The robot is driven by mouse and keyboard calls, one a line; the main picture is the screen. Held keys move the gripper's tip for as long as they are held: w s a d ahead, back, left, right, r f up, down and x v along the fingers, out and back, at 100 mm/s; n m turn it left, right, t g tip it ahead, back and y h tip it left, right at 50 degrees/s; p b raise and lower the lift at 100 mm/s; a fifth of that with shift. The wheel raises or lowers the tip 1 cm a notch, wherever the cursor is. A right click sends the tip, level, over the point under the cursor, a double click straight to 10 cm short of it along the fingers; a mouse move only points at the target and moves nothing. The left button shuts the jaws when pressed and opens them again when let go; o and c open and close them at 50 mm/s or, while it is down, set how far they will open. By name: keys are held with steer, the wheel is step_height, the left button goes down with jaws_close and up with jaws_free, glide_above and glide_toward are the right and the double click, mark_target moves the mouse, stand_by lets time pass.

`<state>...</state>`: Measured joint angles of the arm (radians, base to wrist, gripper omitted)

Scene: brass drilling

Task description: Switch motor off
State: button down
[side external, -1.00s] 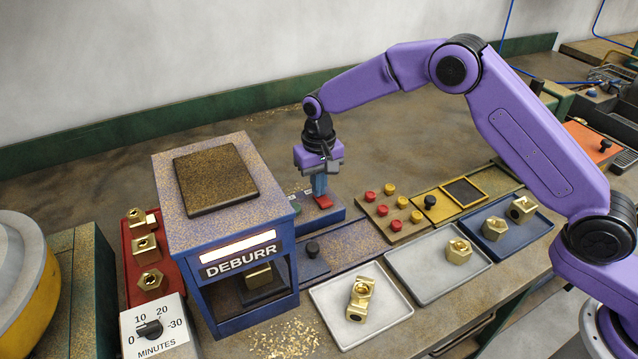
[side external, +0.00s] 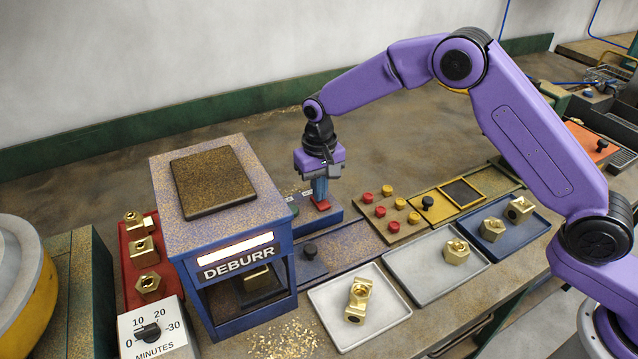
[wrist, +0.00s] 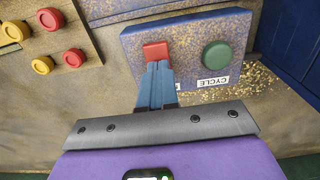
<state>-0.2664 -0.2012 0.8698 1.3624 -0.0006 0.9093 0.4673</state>
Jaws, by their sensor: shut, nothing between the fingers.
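A blue switch box (side external: 334,216) stands to the right of the blue DEBURR machine (side external: 222,235). It carries a red button (side external: 322,205) and a green button; in the wrist view the red button (wrist: 156,50) is on the left and the green button (wrist: 217,56) on the right, beside a CYCLE label (wrist: 213,82). My gripper (side external: 320,198) points down with shut, empty blue fingers. The fingertips (wrist: 158,66) are right at the red button and cover its near edge. I cannot tell whether they press it.
Red and yellow knobs stand on a brown board (side external: 394,228) right of the box. Brass parts lie in a white tray (side external: 385,338), a grey tray (side external: 425,292), a blue tray (side external: 520,238) and a red tray (side external: 128,268). A MINUTES dial (side external: 150,333) stands front left.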

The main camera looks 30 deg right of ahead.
step_height(320, 180, up, 14)
stand_by(0.6)
steer(key=shift+s+d+f+t, duration=0.15)
steer(key=shift+s+t, duration=0.65)
steer(key=shift+s, duration=0.5)
steer(key=shift+s+d+f+t, duration=0.15)
steer(key=shift+s+t, duration=0.65)
steer(key=shift+s, duration=0.45)
steer(key=shift+r, duration=0.1)
steer(key=x, duration=1.3)
steer(key=shift+s, duration=0.4)
steer(key=shift+f, duration=0.6)
